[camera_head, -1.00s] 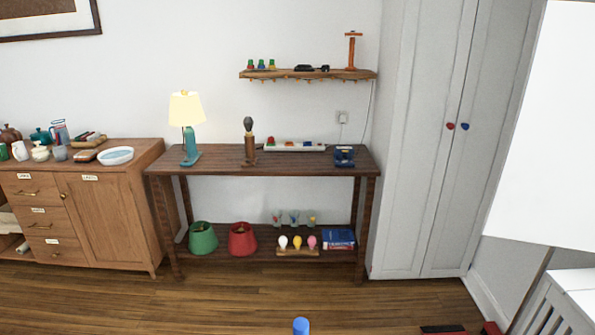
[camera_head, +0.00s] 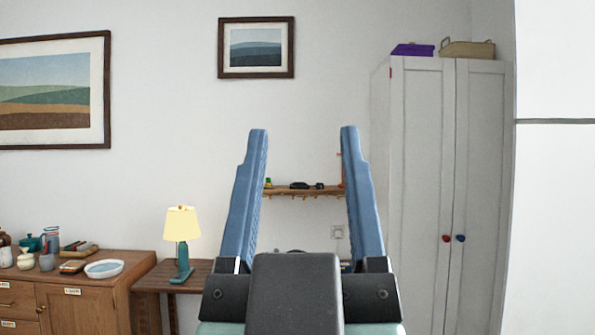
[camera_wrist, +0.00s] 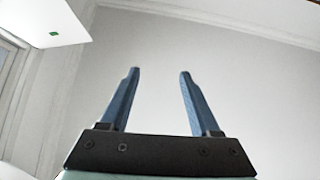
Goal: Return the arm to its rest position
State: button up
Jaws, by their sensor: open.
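My gripper (camera_head: 304,135) stands upright in the middle of the head view, its two blue fingers wide apart with nothing between them. It is open and points up in front of the wall. In the wrist view my gripper (camera_wrist: 158,72) is also open and empty, with bare wall and the ceiling edge beyond. The gripper and its dark wrist hide much of the dark wooden table (camera_head: 170,276) and part of the wall shelf (camera_head: 300,191).
A lit lamp (camera_head: 181,240) stands on the table's left end. A wooden cabinet (camera_head: 85,305) with dishes is at the left. A tall grey wardrobe (camera_head: 425,190) stands at the right, near a white panel (camera_head: 555,220). Framed pictures (camera_head: 256,48) hang on the wall.

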jog(key=shift+s+a+r+y, duration=0.2)
jog(key=shift+s+r+y, duration=0.3)
jog(key=shift+s+r, duration=0.05)
notch_tip(320, 180, up, 10)
jog(key=p, duration=1)
jog(key=shift+r, duration=0.1)
